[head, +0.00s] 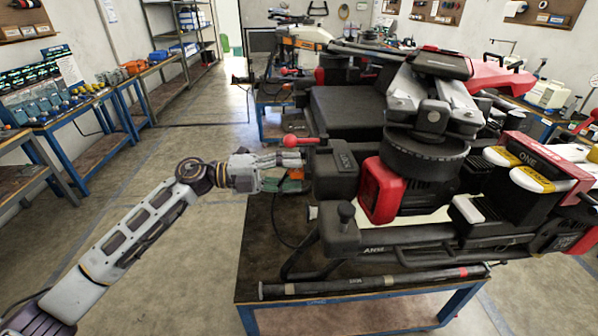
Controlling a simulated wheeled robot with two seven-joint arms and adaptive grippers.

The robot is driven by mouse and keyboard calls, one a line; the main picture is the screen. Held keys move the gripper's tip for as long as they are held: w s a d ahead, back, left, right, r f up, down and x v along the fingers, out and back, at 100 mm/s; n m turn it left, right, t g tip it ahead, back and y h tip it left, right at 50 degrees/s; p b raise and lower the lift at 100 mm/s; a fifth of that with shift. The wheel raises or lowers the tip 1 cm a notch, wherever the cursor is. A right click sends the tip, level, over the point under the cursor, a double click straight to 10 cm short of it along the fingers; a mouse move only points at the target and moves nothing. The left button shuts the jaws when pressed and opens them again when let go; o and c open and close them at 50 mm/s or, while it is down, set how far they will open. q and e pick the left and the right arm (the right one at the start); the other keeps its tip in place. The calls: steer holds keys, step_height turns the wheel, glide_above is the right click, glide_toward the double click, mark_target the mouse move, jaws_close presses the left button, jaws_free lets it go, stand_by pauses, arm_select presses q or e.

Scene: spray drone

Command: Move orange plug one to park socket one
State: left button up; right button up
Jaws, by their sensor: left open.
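My left gripper (284,168) reaches in from the left, at the near left end of the large black and red drone (345,175). Its jaws are open beside a small orange part (296,174), which looks like the orange plug. The fingers partly cover this part, and I cannot tell whether they touch it. A dark cable (274,222) hangs below it toward the table. I cannot make out park socket one from the parts around it. My right gripper is not in view.
The drone stands on a blue-framed table (360,314), with a black tube (375,283) along the near edge. A red-knobbed lever (300,141) sticks out just above my gripper. Workbenches (80,110) line the left wall. The floor (175,240) between is clear.

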arm_select(q)
steer(key=shift+c, duration=0.4)
jaws_close()
steer(key=shift+a, duration=0.2)
steer(key=shift+a, duration=0.55)
steer(key=shift+a, duration=0.3)
steer(key=shift+a, duration=0.3)
steer(key=shift+a+b, duration=0.6)
steer(key=shift+a, duration=1.05)
steer(key=shift+f, duration=0.1)
